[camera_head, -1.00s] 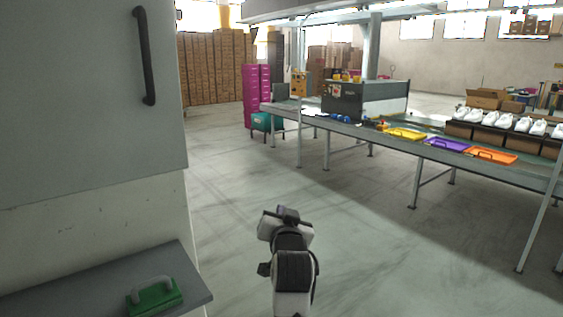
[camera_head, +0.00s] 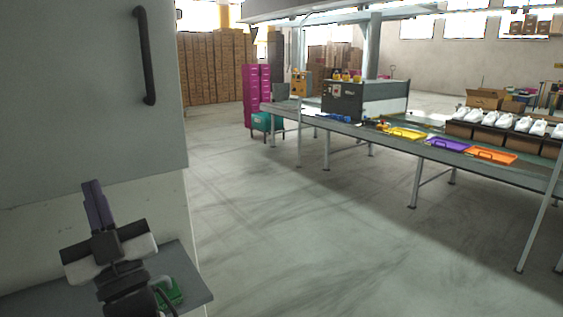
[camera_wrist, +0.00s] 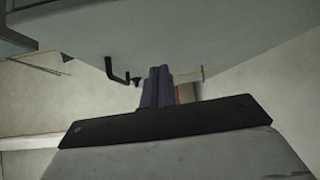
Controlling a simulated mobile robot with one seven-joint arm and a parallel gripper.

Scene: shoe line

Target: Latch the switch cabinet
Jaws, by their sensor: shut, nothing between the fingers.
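The switch cabinet's grey door (camera_head: 70,90) fills the upper left of the head view, with a long black vertical handle (camera_head: 146,56) near its right edge. I cannot tell whether the door is fully shut. My gripper (camera_head: 92,187) is shut and empty, pointing up in front of the door's lower part, below and left of the handle. In the wrist view my gripper (camera_wrist: 156,72) points toward a grey panel (camera_wrist: 190,35) across the top. A black bent bar (camera_wrist: 117,72) shows just left of the fingers there. I cannot tell whether anything touches.
A grey shelf (camera_head: 190,270) stands below the door, with a green object (camera_head: 172,292) on it, partly hidden by my arm. A long workbench (camera_head: 405,143) with coloured trays and white shoes runs along the right. Open floor (camera_head: 280,240) lies between.

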